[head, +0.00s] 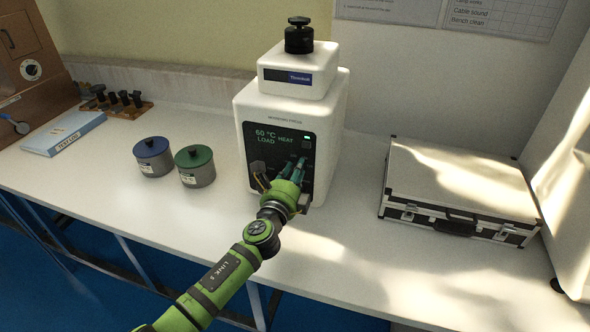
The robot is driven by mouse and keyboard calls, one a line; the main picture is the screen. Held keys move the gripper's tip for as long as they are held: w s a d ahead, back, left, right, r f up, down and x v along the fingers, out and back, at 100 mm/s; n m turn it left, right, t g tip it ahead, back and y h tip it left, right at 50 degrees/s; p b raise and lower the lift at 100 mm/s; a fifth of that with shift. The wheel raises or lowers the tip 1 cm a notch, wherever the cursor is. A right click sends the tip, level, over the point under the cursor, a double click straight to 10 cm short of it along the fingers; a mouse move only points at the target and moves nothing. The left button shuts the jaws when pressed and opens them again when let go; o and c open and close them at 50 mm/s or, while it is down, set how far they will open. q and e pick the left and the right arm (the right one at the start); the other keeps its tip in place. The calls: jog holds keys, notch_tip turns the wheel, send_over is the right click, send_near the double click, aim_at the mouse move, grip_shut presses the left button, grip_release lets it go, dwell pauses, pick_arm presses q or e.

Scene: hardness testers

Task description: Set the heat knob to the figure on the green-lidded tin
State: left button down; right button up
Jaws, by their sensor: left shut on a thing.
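The white mounting press (283,107) stands on the bench, with a dark front panel whose display (268,137) reads 60 °C, HEAT, LOAD. A small green light shows at the panel's upper right. My left gripper (297,168) is at the panel, shut on the heat knob, which its fingers and body mostly hide. The green-lidded tin (195,167) stands left of the press, apart from it. Its pale label faces front, but the figure is too small to read. My right gripper is not in view.
A blue-lidded tin (153,157) stands left of the green-lidded one. A blue-white book (65,133) and a wooden rack (117,107) lie further left. A silver case (460,190) lies right of the press. The front bench strip is clear.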

pick_arm(q)
jog(key=shift+m+p, duration=1.15)
jog(key=shift+m, duration=3.55)
jog(key=c, duration=1)
grip_release()
jog(key=v, duration=1.2)
